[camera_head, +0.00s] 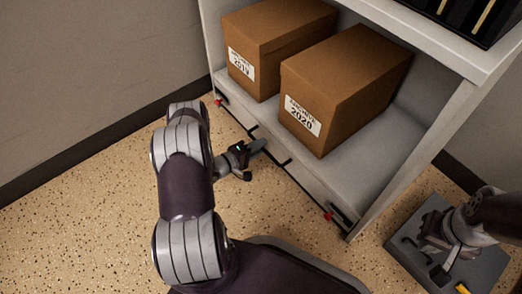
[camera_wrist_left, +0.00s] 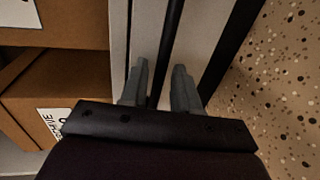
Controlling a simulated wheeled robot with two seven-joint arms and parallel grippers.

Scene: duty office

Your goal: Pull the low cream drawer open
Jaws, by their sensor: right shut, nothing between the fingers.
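The low cream drawer (camera_head: 308,184) is at the foot of the shelf unit, under the cardboard boxes, and its front looks flush with the unit. In the left wrist view its pale front (camera_wrist_left: 202,40) runs up the picture with a dark handle bar (camera_wrist_left: 170,40) along it. My left gripper (camera_head: 260,146) is at the middle of the drawer front. Its fingers (camera_wrist_left: 161,80) are open, one on each side of the bar, with a gap showing; contact cannot be told. My right gripper (camera_head: 438,272) is shut and empty at the lower right, away from the drawer.
Two archive boxes, 2019 (camera_head: 270,40) and 2020 (camera_head: 345,85), stand on the shelf above the drawer. Red tabs (camera_head: 329,215) mark the drawer's ends. A grey box (camera_head: 480,270) is under my right gripper. The speckled floor (camera_head: 80,225) before the drawer is partly clear.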

